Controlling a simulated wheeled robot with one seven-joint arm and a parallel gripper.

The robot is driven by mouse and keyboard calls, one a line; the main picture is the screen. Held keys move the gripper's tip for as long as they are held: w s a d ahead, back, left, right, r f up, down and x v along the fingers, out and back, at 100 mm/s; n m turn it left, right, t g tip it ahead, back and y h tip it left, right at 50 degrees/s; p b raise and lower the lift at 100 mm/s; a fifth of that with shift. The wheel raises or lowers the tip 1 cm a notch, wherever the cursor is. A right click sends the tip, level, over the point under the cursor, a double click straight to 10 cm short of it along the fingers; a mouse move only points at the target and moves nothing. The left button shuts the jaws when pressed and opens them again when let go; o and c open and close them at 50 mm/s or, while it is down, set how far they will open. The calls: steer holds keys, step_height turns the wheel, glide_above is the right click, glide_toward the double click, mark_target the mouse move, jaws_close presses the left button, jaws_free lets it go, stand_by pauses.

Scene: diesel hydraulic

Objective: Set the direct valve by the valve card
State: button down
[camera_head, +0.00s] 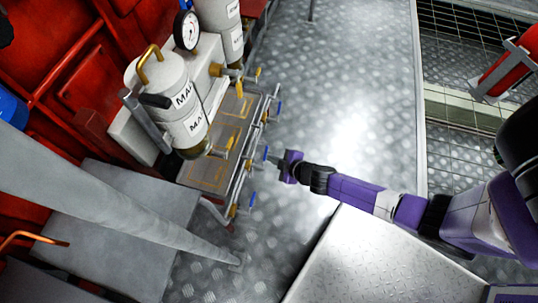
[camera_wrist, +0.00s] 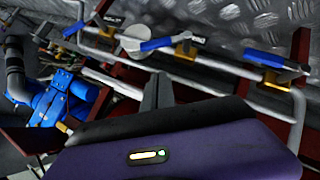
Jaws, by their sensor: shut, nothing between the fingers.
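A row of small lever valves with brass-yellow bodies runs along grey pipes beside the machine. In the wrist view a blue-handled valve (camera_wrist: 155,44) has a round pale disc (camera_wrist: 137,41) beside its handle. Another blue-handled valve (camera_wrist: 272,60) is to its right. In the head view, blue handles show above (camera_head: 278,107) and below (camera_head: 252,198) my gripper (camera_head: 271,158). My gripper is shut and empty, its tips at the pipe row; in the wrist view its fingers (camera_wrist: 158,92) point toward the disc. I cannot tell contact, which valve is the direct one, or find a readable valve card.
Two labelled grey cylinders (camera_head: 172,105) and a pressure gauge (camera_head: 187,30) stand left of the pipes. A slanted grey post (camera_head: 110,200) crosses the lower left. Blue fittings (camera_wrist: 60,98) show in the wrist view.

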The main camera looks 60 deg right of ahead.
mark_target(265, 153)
steer(key=w+d+f+b, duration=0.2)
steer(key=w+f+b, duration=0.1)
steer(key=f, duration=0.2)
steer(key=shift+w+d+f+b, duration=0.25)
steer(key=shift+b, duration=0.1)
steer(key=shift+w+d+f+m+y+p, duration=0.15)
steer(key=shift+d+m+y+p, duration=0.15)
steer(key=shift+y, duration=0.1)
stand_by(0.6)
steer(key=shift+w+d+f+m+g+y+b, duration=0.2)
steer(key=shift+d+f+m+g+y+b, duration=0.45)
steer(key=shift+y+b, duration=0.5)
steer(key=shift+w+d+f+m+g+y+b, duration=0.2)
steer(key=shift+d+f+m+g+y+b, duration=0.45)
steer(key=shift+b, duration=0.7)
steer(key=shift+a+y, duration=0.1)
steer(key=shift+y, duration=0.2)
